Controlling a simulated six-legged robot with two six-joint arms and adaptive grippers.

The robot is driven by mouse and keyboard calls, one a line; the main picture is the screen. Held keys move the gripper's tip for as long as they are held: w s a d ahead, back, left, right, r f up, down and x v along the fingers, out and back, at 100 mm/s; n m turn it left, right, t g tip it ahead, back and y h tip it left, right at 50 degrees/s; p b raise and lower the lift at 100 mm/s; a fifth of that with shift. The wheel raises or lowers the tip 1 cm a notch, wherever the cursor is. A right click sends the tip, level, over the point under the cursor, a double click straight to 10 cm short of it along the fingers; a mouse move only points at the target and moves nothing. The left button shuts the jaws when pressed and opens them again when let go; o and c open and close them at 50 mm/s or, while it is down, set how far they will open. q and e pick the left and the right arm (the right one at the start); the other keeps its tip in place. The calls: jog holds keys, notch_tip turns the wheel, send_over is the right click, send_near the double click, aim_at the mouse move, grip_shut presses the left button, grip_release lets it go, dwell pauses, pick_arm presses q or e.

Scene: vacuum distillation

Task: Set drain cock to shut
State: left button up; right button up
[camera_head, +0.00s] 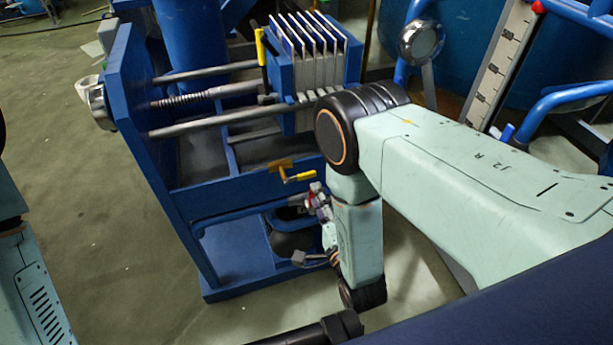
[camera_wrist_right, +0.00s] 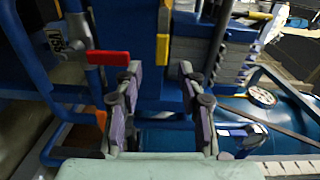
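A yellow lever handle (camera_head: 298,178) sits on the front of the blue press frame, below its rods. It may be the drain cock, but no label shows. In the right wrist view a red lever (camera_wrist_right: 108,57) lies crosswise to the left of the fingers; I cannot tell whether it is the same fitting. My right gripper (camera_wrist_right: 160,72) is open and empty, with a clear gap between its padded fingers. In the head view it is small and partly hidden by my own arm, just below the yellow handle. My left gripper is out of view.
The blue press frame (camera_head: 140,130) carries rods and a stack of pale plates (camera_head: 310,45). A second yellow handle (camera_head: 260,47) stands upright beside the plates. A gauge (camera_head: 421,42) and blue pipes are at the back right.

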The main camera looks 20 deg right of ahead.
aim_at(308, 177)
jog(key=w+b, duration=0.1)
jog(key=w, duration=0.3)
jog(key=w+b, duration=0.1)
jog(key=w, duration=0.3)
jog(key=shift+a, duration=0.2)
jog(key=shift+r, duration=0.1)
jog(key=shift+c, duration=0.4)
grip_shut()
